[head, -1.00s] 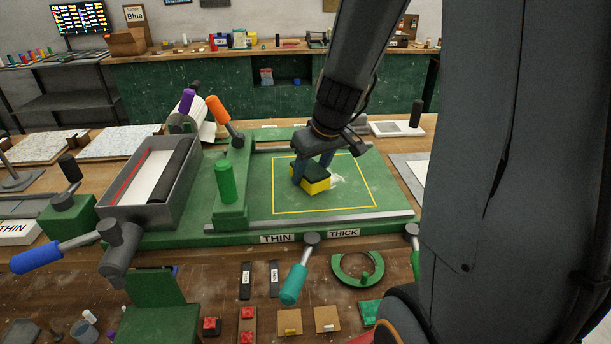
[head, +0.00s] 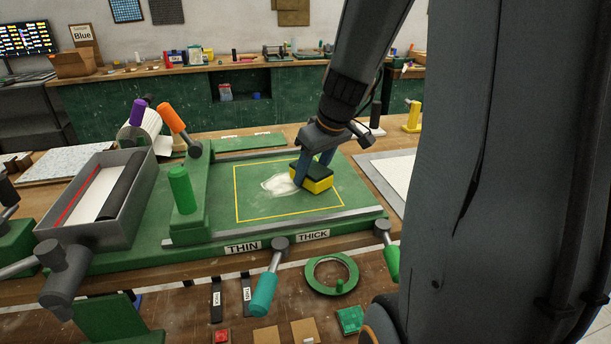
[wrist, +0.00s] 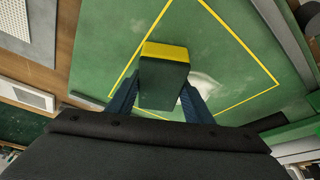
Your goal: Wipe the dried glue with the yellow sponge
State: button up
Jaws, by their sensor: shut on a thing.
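The yellow sponge (head: 319,184) has a dark top and sits at the right part of the yellow-outlined area on the green bed. My gripper (head: 313,174) is shut on it from above. In the wrist view the sponge (wrist: 164,75) is between the two blue fingers (wrist: 160,101). The dried glue (head: 281,185) is a whitish smear just left of the sponge, inside the yellow outline. In the wrist view the glue (wrist: 203,82) lies right of the sponge, partly hidden by a finger. The sponge appears to rest on the bed, but exact contact is unclear.
A green upright handle (head: 182,190) and bridge stand left of the outline. A grey tray (head: 133,196) is farther left. A metal rail (head: 280,226) and THIN and THICK levers (head: 264,294) line the front edge. The bed around the outline is clear.

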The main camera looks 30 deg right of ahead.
aim_at(312, 167)
notch_tip(312, 167, up, 3)
jog(key=shift+s+r+p, duration=0.1)
jog(key=shift+r+p, duration=0.05)
jog(key=shift+p, duration=1.05)
jog(key=shift+r+p, duration=1.8)
jog(key=shift+r, duration=0.55)
